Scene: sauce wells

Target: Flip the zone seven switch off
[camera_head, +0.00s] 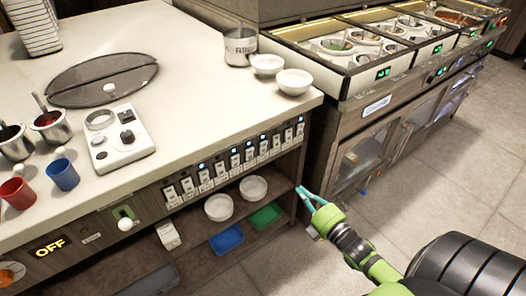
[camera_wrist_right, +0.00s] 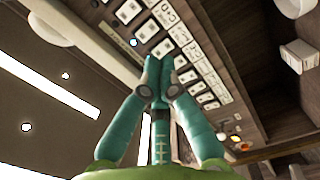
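A row of several white switches (camera_head: 235,167) runs along the counter's front face, with small blue lights above some of them. Their labels are too small to read, so I cannot tell which is zone seven. The row also shows in the right wrist view (camera_wrist_right: 193,52), slanting past my fingertips. My right gripper (camera_head: 301,191) has teal fingers and is just right of the row's right end, below switch height. In the right wrist view its fingertips (camera_wrist_right: 159,62) meet with nothing seen between them. Whether they touch a switch is unclear. My left gripper is out of view.
Under the switches, a shelf holds white bowls (camera_head: 219,207), a blue tray (camera_head: 227,240) and a green tray (camera_head: 265,216). White bowls (camera_head: 294,82) stand at the counter's right corner. A steel unit with sauce wells (camera_head: 365,45) stands right. The floor (camera_head: 455,165) there is clear.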

